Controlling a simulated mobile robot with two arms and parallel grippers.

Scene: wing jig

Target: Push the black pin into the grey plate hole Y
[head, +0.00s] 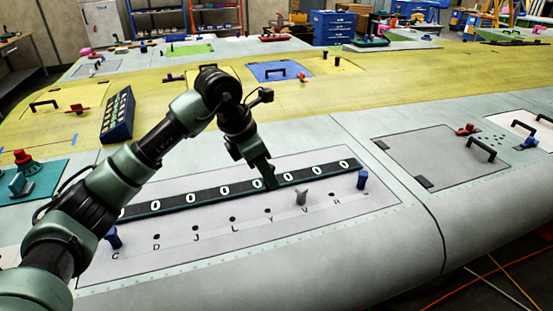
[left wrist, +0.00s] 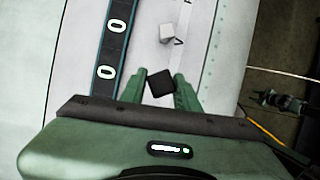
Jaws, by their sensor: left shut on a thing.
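My left gripper (head: 270,182) points down over the dark numbered strip, a little behind the row of lettered holes in the grey plate (head: 215,253). In the left wrist view, its green fingers are shut on the black pin (left wrist: 160,82), whose dark square end shows between the tips. In the head view I cannot make out the pin apart from the fingers. Hole Y (head: 268,209) looks empty, just in front of the gripper and right of hole L. The pin appears apart from hole Y. My right gripper is not in view.
A grey pin (head: 302,197) stands in the hole right of Y and also shows in the left wrist view (left wrist: 167,33). Blue pins stand at the right end (head: 362,180) and left end (head: 113,237) of the row. The numbered strip (head: 210,190) runs behind the holes.

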